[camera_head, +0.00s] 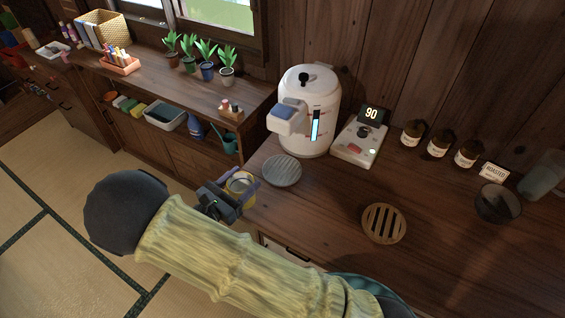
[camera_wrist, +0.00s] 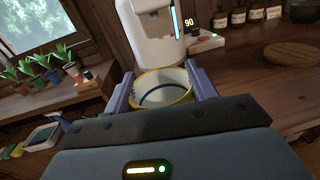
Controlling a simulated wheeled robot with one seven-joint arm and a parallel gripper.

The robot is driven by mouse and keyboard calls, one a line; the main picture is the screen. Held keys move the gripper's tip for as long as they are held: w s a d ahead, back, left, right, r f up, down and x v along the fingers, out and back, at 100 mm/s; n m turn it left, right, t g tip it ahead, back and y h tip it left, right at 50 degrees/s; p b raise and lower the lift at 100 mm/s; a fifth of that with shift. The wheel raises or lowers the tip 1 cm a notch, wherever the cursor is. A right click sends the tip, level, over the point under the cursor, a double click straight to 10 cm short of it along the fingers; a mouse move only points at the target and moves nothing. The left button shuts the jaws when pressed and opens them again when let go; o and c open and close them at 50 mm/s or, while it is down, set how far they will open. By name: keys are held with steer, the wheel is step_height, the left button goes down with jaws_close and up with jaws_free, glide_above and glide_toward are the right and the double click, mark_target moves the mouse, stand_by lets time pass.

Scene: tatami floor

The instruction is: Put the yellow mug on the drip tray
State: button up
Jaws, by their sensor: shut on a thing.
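My gripper (camera_head: 234,191) is shut on the yellow mug (camera_head: 239,184), with a finger on each side of it. In the wrist view, the mug (camera_wrist: 163,88) shows a yellow rim and a pale inside with a dark ring, and looks empty. In the head view it is at the counter's left edge, just left of and in front of the round grey drip tray (camera_head: 282,171). The tray is bare and lies below the white dispenser (camera_head: 309,112). The mug's underside is hidden, so I cannot tell its height over the counter.
A control box (camera_head: 357,145) reading 90 stands right of the dispenser. A round slatted wooden trivet (camera_head: 384,223) lies farther right. Several brown jars (camera_head: 438,142) and a dark glass bowl (camera_head: 497,203) stand at the right. Potted plants (camera_head: 205,62) line the left shelf.

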steer(key=p+x, duration=0.2)
steer(key=x, duration=1.4)
steer(key=shift+w+d, duration=0.1)
steer(key=shift+w+d+f+p, duration=0.15)
steer(key=shift+f, duration=0.45)
steer(key=shift+w+d+f+p, duration=0.1)
steer(key=shift+f+p, duration=0.05)
steer(key=shift+f, duration=0.4)
steer(key=shift+w+d+f+p, duration=0.15)
steer(key=shift+f, duration=0.45)
steer(key=shift+f, duration=0.15)
steer(key=o, duration=1.1)
